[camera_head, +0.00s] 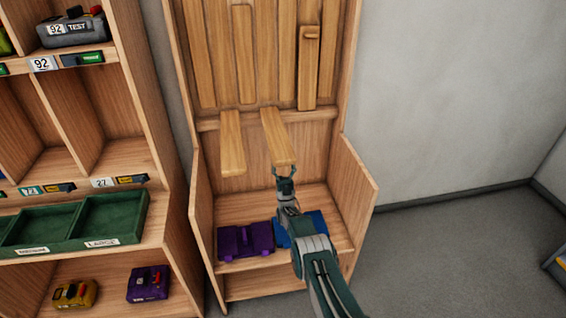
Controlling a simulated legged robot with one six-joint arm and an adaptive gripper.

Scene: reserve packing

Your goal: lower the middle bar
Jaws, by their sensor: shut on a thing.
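The middle bar (277,136) is a light wooden slat that juts out from the tall wooden cabinet toward me. My gripper (284,171) is shut on its near end. The left bar (232,146) juts out beside it in a similar way, apart from it. The right bar (309,70) stands upright against the cabinet's back panel. My arm hides part of the shelf below the middle bar.
A purple case (245,240) and a partly hidden blue case (313,222) lie on the cabinet's lower shelf, under the bars. A wooden shelf unit with a green tray (110,217) stands at the left. Open grey floor (440,260) lies at the right.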

